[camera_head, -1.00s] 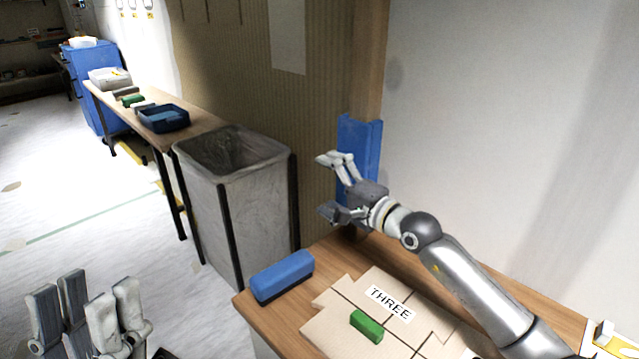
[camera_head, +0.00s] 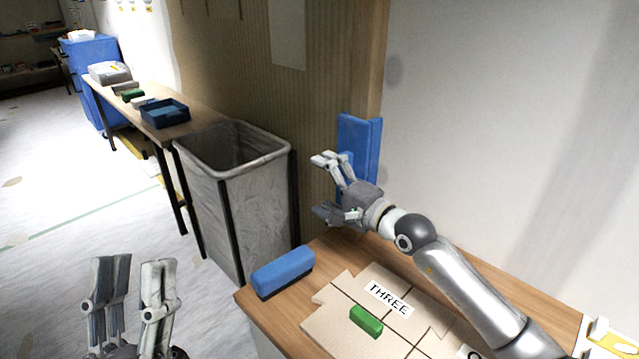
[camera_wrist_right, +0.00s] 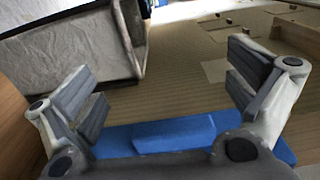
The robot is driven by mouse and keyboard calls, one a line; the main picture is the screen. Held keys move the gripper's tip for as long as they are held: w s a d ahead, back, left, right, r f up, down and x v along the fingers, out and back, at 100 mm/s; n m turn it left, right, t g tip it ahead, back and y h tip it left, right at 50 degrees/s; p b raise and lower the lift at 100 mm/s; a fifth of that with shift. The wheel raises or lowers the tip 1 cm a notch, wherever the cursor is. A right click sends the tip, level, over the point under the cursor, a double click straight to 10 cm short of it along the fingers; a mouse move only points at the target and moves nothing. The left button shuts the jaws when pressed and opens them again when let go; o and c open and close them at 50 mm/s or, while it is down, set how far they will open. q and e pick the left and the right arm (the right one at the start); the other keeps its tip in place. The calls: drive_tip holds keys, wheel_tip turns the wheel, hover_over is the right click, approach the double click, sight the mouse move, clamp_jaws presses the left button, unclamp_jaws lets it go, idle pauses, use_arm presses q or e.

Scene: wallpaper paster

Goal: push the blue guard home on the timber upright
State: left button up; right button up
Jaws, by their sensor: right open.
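The blue guard (camera_head: 362,139) stands upright against the lower part of the timber upright (camera_head: 371,60) at the wall corner. In the right wrist view the guard (camera_wrist_right: 180,133) lies across the bottom, partly hidden by the gripper's palm. My right gripper (camera_head: 322,185) is open in front of the guard, its fingers spread toward the left. I cannot tell whether its palm touches the guard. No object is between its fingers. My left gripper (camera_head: 134,268) is low at the left, over the floor and away from the guard. Its fingers stand upright with a gap between them, empty.
A wooden table (camera_head: 262,319) holds a blue block (camera_head: 283,272), a green block (camera_head: 365,321) and cardboard pieces labelled THREE (camera_head: 388,299). A grey bin (camera_head: 245,200) stands beside it. A bench (camera_head: 190,117) with a blue tray (camera_head: 165,113) is further back.

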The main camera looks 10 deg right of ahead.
use_arm(q)
drive_tip(key=shift+w+d+f+g+y+p, duration=0.15)
drive_tip(key=shift+w+f+g+y+p, duration=0.25)
drive_tip(key=shift+w+f+g, duration=0.65)
drive_tip(key=shift+w, duration=0.2)
